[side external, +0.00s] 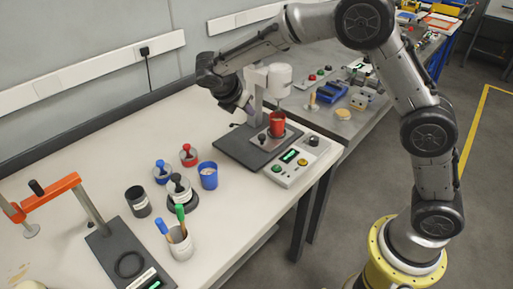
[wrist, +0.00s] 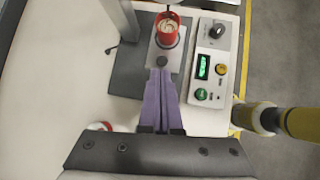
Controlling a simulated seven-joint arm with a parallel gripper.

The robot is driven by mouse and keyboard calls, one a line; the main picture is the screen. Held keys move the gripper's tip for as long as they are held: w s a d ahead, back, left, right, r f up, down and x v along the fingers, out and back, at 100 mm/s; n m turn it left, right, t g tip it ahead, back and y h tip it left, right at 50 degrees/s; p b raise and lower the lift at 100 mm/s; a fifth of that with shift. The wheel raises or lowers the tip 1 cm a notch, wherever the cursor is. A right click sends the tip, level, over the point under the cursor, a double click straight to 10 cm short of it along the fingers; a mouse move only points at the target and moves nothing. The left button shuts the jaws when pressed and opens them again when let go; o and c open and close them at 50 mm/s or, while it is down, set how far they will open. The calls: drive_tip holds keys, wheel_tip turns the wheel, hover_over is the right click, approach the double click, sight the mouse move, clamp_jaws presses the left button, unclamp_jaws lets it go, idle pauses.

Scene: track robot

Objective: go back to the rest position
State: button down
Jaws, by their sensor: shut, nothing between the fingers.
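My gripper (side external: 247,108) hangs above the white bench, just left of the dark machine base. Its purple fingers (wrist: 161,82) are together with nothing between them in the wrist view. A red cup (side external: 277,124) stands upright on the plate of the machine, under its white head (side external: 278,80). In the wrist view the red cup (wrist: 167,28) has pale contents and lies beyond the fingertips, apart from them.
A control box (side external: 297,160) with a green display sits right of the machine. Blue cup (side external: 208,175), dark cup (side external: 138,201), marker holder (side external: 178,243) and an orange-armed stand (side external: 70,183) occupy the left bench. The bench front right of the blue cup is clear.

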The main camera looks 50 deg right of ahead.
drive_tip(key=s+d+r+m+t+y, duration=0.1)
drive_tip(key=s+d+r+m+y, duration=0.15)
drive_tip(key=s+r, duration=0.5)
drive_tip(key=s+d+r+m+t+y, duration=0.1)
drive_tip(key=s+d+r+m, duration=0.25)
drive_tip(key=s+r, duration=0.4)
drive_tip(key=s+a+f+m+y, duration=0.2)
drive_tip(key=s+a+f+m, duration=0.1)
drive_tip(key=s+m, duration=0.3)
drive_tip(key=s+a+f+m+t+y, duration=0.1)
drive_tip(key=s+f+m, duration=0.4)
drive_tip(key=s, duration=0.6)
drive_tip(key=shift+a+m+t+y, duration=0.3)
drive_tip(key=shift+a+m+y, duration=0.35)
drive_tip(key=shift+a+m, duration=0.35)
